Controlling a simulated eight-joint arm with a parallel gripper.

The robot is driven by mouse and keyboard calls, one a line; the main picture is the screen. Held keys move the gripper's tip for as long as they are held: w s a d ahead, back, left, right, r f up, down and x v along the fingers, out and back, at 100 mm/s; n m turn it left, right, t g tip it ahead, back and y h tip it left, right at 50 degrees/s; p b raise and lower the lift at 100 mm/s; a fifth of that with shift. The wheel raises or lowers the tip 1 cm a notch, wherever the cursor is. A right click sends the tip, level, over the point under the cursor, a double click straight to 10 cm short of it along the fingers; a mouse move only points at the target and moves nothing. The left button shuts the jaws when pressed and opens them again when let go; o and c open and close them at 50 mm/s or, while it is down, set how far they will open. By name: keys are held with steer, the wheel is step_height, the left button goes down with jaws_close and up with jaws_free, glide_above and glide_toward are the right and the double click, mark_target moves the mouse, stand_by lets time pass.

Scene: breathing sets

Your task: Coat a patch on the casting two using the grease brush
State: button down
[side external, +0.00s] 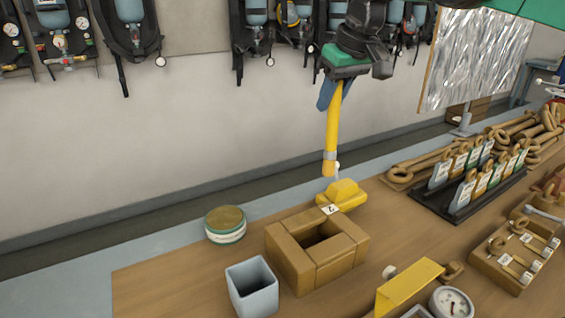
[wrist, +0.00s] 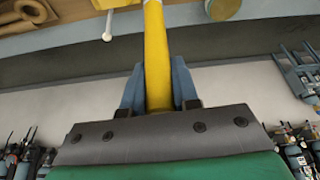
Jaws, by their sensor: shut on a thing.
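My gripper (side external: 330,92) is shut on the yellow handle of the grease brush (side external: 333,125) and holds it nearly upright, head down. A grey band and a tan-yellow end show at its lower end. A yellow casting (side external: 344,192) lies on the bench just below the brush, with a small numbered tag (side external: 330,209) by its front; I cannot read the number surely. I cannot tell whether the brush end touches the casting. In the wrist view the brush handle (wrist: 156,55) runs between my blue fingers, its head out of frame; a yellow edge (wrist: 115,3) shows beside it.
A brown open-topped block (side external: 290,255), a grey square cup (side external: 252,288) and a round tin (side external: 225,225) stand left and in front. Another yellow piece (side external: 408,285) and a gauge (side external: 452,303) are at front right. A black tag rack (side external: 468,195) stands right.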

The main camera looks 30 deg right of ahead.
mark_target(329, 143)
steer(key=shift+f, duration=0.2)
stand_by(0.5)
steer(key=shift+f, duration=3.6)
steer(key=shift+a+f, duration=0.25)
steer(key=shift+a, duration=4.55)
steer(key=shift+d, duration=4.85)
steer(key=shift+r, duration=4)
